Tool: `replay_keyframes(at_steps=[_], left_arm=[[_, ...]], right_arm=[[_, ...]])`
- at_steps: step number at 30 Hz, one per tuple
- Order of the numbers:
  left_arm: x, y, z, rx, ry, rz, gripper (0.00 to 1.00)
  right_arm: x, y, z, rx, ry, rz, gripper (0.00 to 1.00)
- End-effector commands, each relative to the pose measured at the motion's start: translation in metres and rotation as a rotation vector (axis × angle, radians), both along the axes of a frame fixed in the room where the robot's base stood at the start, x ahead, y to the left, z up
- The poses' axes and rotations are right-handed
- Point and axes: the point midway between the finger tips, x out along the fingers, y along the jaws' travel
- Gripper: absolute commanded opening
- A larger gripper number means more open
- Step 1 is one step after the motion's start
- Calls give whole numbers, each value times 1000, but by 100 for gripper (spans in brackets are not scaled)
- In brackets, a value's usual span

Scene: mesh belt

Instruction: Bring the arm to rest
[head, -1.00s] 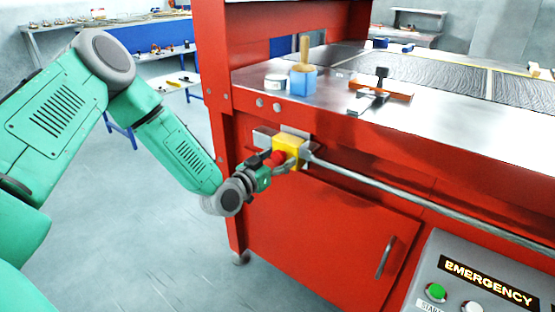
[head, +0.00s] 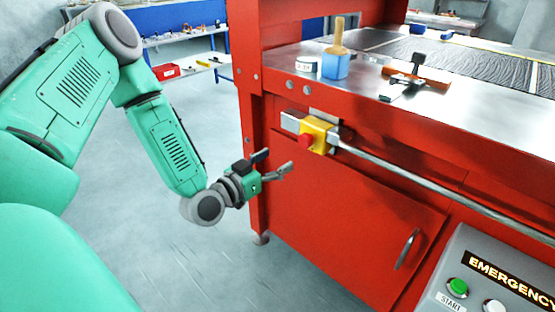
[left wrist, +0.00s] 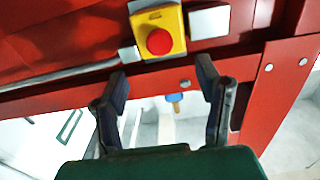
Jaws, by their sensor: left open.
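My left gripper (head: 276,163) is open and empty in front of the red machine's front face. It is left of and a little below a yellow box with a red push button (head: 306,140), and apart from it. In the left wrist view the open fingers (left wrist: 163,90) show with nothing between them, and the red button (left wrist: 159,41) is beyond them. My left arm comes in from the left, bent at the elbow. My right gripper is not in view.
The red machine (head: 340,200) fills the right side, with a metal rail along its front. A grey control panel (head: 480,275) is at the lower right. The floor (head: 190,260) is clear.

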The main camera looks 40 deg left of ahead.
Motion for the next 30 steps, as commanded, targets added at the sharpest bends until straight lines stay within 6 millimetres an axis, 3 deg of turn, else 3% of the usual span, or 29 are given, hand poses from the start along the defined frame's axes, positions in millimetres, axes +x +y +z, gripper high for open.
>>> replay_keyframes(at_steps=[11,14,17,20,24,27,30], left_arm=[[0,-2,-2,0,10,-4,58],[-4,-17,-15,-4,87,-37,58],[-19,-49,-49,-14,272,-98,58],[-57,-84,-96,-18,547,-155,58],[-138,-111,-151,3,950,-161,58],[-197,-114,-172,34,1188,-116,58],[-243,-110,-181,69,1359,-56,58]], right_arm=[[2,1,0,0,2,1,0],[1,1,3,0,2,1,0],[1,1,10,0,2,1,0],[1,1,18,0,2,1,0],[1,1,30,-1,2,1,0],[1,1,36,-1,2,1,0],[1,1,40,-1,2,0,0]])
